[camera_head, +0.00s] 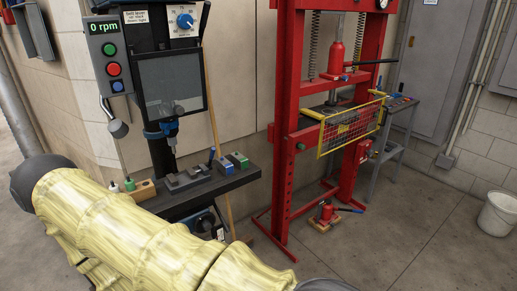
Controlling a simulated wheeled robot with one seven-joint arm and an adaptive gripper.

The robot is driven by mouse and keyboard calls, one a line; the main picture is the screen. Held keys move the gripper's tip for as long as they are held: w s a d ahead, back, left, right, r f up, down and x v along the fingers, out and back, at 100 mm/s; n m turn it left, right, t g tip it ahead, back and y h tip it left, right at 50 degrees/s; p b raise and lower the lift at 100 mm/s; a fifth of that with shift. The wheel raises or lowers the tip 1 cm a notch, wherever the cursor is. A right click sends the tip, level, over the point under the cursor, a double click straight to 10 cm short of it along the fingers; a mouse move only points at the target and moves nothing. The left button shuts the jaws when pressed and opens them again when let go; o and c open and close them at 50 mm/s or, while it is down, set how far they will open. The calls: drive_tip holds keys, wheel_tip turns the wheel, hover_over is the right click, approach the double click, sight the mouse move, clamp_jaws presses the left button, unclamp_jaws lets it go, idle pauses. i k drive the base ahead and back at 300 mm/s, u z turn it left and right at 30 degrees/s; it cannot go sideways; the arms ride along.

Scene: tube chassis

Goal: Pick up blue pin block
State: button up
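A small blue block (238,159), which I take to be the blue pin block, sits at the right end of the dark drill press table (222,184). My arm, in a pale yellow sleeve, crosses the lower left in front of the table. My gripper is not in view, and nothing is seen touching the blue block.
A grey vise (187,179) and a wooden block with small bottles (139,190) share the table. The drill head (160,130) hangs above. A wooden pole (217,130) stands behind the blocks. A red press frame (283,130) with a yellow guard rises to the right.

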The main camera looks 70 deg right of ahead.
sight(225, 166)
drive_tip(key=z, duration=0.85)
drive_tip(key=i, duration=0.85)
drive_tip(key=z, duration=0.8)
